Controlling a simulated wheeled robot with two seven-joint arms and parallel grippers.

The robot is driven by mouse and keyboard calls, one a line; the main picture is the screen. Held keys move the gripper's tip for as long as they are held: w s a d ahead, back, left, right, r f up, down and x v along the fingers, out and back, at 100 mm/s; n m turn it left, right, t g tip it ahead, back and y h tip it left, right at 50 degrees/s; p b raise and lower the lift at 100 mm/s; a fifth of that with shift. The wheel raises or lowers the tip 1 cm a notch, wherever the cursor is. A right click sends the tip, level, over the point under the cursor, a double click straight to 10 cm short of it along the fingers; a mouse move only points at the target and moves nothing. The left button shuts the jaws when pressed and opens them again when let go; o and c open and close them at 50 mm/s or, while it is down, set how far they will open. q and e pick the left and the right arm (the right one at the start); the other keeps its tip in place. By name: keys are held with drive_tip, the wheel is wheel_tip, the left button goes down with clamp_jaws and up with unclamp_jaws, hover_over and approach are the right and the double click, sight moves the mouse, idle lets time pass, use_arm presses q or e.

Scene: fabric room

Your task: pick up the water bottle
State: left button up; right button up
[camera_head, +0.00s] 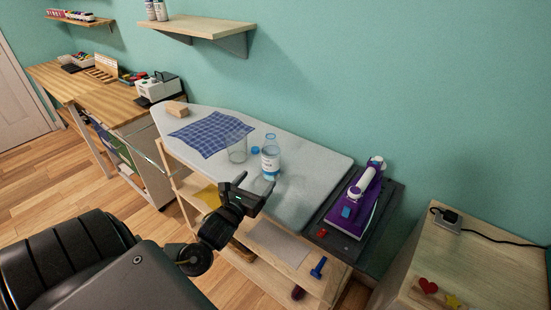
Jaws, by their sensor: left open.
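The water bottle (271,160) is clear with a white label and a pale blue top. My right gripper is not in view.
A blue checked cloth (208,133) and a wooden block (177,109) lie on the board's left part. A purple iron (358,195) stands on a dark rest at right. A shelf (196,26) juts from the wall above. The board right of the bottle is clear.

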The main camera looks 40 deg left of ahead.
sight(267, 166)
use_arm(q)
drive_tip(key=b+x, duration=0.2)
drive_tip(key=x, duration=0.1)
drive_tip(key=b+x, duration=0.1)
drive_tip(key=shift+w+a+f, duration=0.15)
drive_tip(key=shift+a, duration=0.2)
drive_tip(key=shift+w, duration=0.25)
drive_tip(key=shift+b, duration=0.35)
drive_tip(key=b+x, duration=0.3)
drive_tip(key=shift+w+a, duration=0.15)
drive_tip(key=shift+x, duration=0.9)
drive_tip(key=shift+r, duration=0.25)
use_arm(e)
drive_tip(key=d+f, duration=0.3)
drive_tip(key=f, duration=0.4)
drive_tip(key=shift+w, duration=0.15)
